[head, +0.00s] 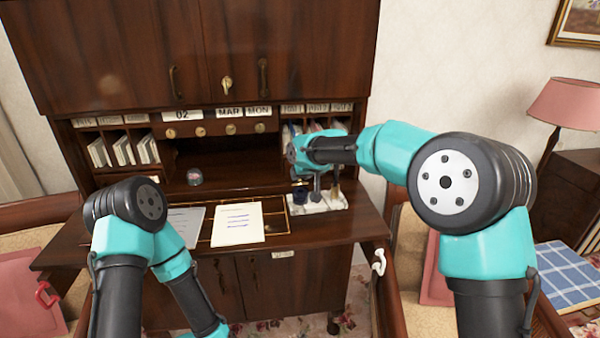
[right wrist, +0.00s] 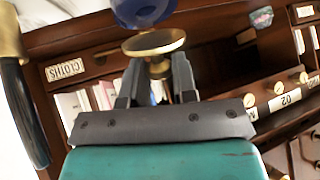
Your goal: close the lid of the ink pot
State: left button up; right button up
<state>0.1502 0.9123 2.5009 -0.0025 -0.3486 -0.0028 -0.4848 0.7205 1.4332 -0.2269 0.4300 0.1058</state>
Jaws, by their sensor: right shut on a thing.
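The ink pot (head: 300,195) is dark blue and stands on a white marble stand at the right of the desk. It also shows as a rounded blue body at the top of the right wrist view (right wrist: 142,12). Its round brass lid (right wrist: 153,42) shows between the pot and my right fingertips. My right gripper (right wrist: 157,75) is shut on the lid's brass knob. I cannot tell whether the lid's rim touches the pot. In the head view the right gripper (head: 315,184) is small and partly hidden. My left gripper is outside the frame.
A dark pen with a gold part (right wrist: 20,110) stands close beside my right gripper. The marble stand (head: 325,203) is at the desk's right. Papers (head: 237,222) lie mid-desk, and a glass paperweight (head: 194,176) sits behind them. Pigeonholes are close behind the stand.

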jog(key=shift+s+d+f+t, duration=0.15)
jog(key=shift+s+d+t, duration=0.1)
jog(key=shift+t, duration=0.35)
jog(key=shift+s+y, duration=0.1)
jog(key=shift+y, duration=0.2)
jog(key=shift+a, duration=0.1)
jog(key=o, duration=0.9)
jog(key=shift+o, duration=0.2)
jog(key=v, duration=1.7)
jog(key=shift+s, duration=0.5)
